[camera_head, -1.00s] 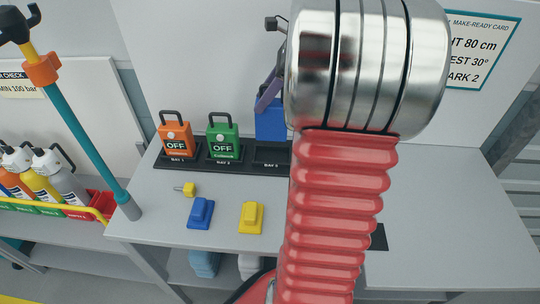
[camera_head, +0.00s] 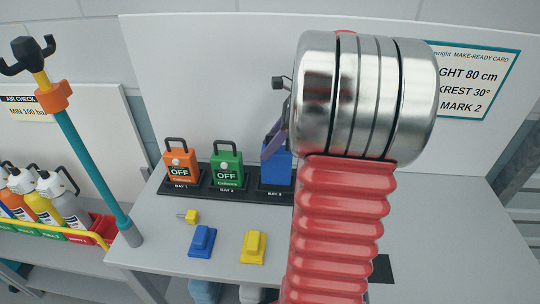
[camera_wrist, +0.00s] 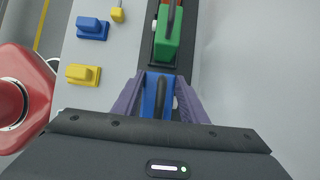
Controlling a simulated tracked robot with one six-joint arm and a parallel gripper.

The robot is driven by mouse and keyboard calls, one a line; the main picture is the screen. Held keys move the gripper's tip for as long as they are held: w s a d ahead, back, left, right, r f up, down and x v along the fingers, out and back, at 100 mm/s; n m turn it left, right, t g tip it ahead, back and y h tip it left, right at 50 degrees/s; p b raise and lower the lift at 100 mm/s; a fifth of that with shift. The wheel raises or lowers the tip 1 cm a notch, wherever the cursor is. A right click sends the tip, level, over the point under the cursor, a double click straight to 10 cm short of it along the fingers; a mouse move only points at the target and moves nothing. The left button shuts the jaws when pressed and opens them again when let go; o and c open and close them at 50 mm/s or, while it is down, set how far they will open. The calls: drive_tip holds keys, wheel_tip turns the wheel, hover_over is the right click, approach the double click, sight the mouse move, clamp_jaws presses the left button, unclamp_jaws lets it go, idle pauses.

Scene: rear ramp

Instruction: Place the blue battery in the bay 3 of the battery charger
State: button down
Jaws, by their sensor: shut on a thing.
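The blue battery (camera_head: 275,166) stands upright at bay 3 of the black battery charger (camera_head: 196,190), beside the green battery (camera_head: 227,165) in bay 2 and the orange battery (camera_head: 181,163) in bay 1. My arm hides its right side in the head view. My gripper (camera_wrist: 158,92) is shut on the blue battery, with its purple fingers on either side of the handle; the battery also shows in the wrist view (camera_wrist: 151,82). Whether the battery's base is fully seated cannot be told.
A blue block (camera_head: 202,241) and a yellow block (camera_head: 253,247) lie on the bench in front of the charger, near a small yellow plug (camera_head: 192,217). A teal pole (camera_head: 92,167) stands at left. A white panel (camera_head: 220,75) rises behind the charger.

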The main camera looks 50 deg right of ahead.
drive_tip(key=shift+f, duration=1.8)
drive_tip(key=c, duration=1.1)
unclamp_jaws()
drive_tip(key=v, duration=1.2)
drive_tip(key=shift+a, duration=0.1)
